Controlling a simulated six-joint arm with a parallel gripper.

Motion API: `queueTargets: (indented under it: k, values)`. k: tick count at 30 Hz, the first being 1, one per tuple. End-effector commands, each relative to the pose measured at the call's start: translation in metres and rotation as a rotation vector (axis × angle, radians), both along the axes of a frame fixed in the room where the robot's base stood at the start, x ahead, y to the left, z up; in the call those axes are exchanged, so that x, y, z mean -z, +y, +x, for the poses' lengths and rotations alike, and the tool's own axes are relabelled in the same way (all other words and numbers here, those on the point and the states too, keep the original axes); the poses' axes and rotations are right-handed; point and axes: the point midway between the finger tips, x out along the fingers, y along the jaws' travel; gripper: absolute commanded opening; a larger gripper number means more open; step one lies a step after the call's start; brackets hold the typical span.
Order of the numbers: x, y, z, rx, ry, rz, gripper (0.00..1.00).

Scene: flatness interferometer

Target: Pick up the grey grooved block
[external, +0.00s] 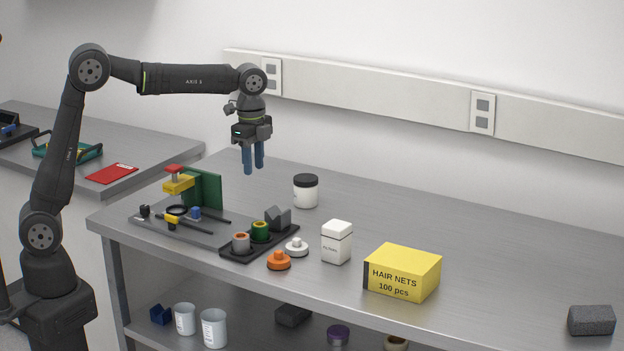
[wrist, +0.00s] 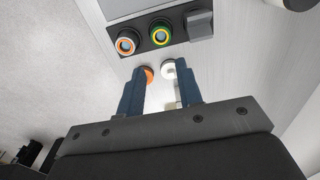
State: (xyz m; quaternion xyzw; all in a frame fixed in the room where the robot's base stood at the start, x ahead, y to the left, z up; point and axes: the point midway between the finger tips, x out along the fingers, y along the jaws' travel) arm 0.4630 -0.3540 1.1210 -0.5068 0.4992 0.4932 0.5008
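The grey grooved block (external: 278,217) sits at the far right end of a black tray (external: 240,254) on the metal table, with a notch in its top. In the wrist view the block (wrist: 200,24) is at the top, right of the green and yellow ring. My gripper (external: 254,170) is above the table, higher than the block and up-left of it in the external view. In the wrist view my gripper's blue fingers (wrist: 160,72) are apart with nothing held between them.
An orange ring part (external: 241,242) and a green one (external: 261,231) stand in the tray beside the block. An orange knob (external: 278,260), white knob (external: 297,247), white bottle (external: 337,242) and black-lidded jar (external: 306,191) are nearby. A green upright plate (external: 203,188) stands left.

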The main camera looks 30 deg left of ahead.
Motion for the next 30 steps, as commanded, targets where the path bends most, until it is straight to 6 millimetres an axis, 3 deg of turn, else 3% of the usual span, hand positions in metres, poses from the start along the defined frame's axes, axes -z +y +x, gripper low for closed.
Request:
queueTargets:
  k: [1, 5, 17, 20, 30]
  values:
    - [0.0, 0.0, 0.0, 0.0, 0.0, 0.0, 0.43]
    - [0.0, 0.0, 0.0, 0.0, 0.0, 0.0, 0.69]
    - [0.001, 0.002, 0.002, -0.077, 0.005, -0.01, 0.69]
    - [0.002, 0.005, 0.006, -0.23, 0.016, -0.03, 0.69]
    - [0.007, 0.018, 0.026, -1.006, 0.105, -0.109, 0.69]
